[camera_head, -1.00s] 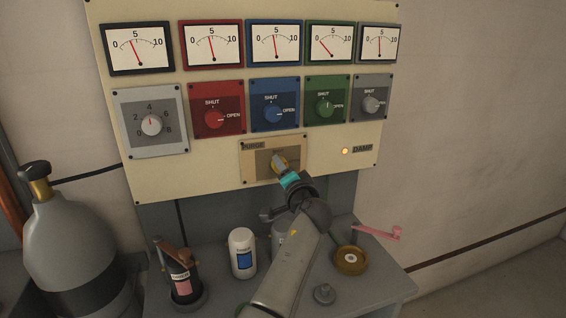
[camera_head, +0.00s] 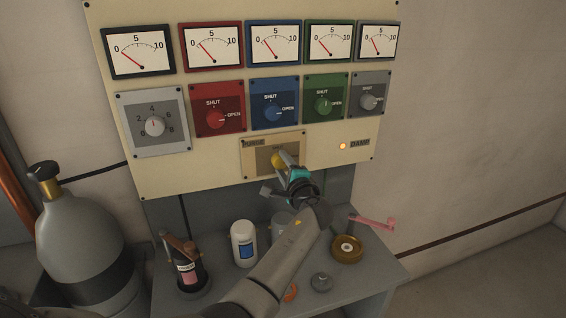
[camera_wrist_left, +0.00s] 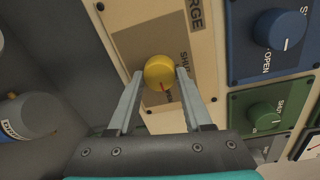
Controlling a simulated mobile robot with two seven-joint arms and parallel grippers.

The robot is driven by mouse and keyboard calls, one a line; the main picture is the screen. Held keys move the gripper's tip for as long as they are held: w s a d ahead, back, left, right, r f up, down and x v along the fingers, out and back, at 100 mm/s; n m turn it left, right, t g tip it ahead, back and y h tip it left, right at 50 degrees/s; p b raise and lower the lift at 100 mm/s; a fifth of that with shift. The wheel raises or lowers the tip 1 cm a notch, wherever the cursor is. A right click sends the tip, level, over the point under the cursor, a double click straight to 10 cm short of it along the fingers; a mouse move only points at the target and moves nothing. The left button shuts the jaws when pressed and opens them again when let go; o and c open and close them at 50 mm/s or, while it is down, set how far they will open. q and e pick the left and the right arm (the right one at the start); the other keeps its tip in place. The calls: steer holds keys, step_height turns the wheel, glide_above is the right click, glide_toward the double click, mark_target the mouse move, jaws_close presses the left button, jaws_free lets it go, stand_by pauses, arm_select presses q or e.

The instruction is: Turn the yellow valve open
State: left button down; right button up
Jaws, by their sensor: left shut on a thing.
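The yellow valve (camera_head: 278,160) is a round knob on the tan PURGE plate (camera_head: 260,160), low on the cream panel. My left gripper (camera_head: 283,158) reaches it from below right and is shut on it. In the left wrist view the yellow valve (camera_wrist_left: 160,72) sits between the two fingertips (camera_wrist_left: 161,76), one on each side. Its red pointer mark points towards the lettering on the plate, which is partly cut off by a finger. My right gripper is in neither view.
Red (camera_head: 215,118), blue (camera_head: 273,113), green (camera_head: 323,104) and grey (camera_head: 368,102) knobs sit above. Below, the shelf holds a white bottle (camera_head: 244,245), a brass dish (camera_head: 347,248) and a pink-handled crank (camera_head: 372,222). A gas cylinder (camera_head: 80,235) stands left.

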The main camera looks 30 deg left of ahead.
arm_select(q)
steer(key=shift+r, duration=0.1)
stand_by(0.5)
steer(key=shift+c, duration=1.6)
jaws_free()
steer(key=v, duration=1.5)
steer(key=shift+d, duration=0.1)
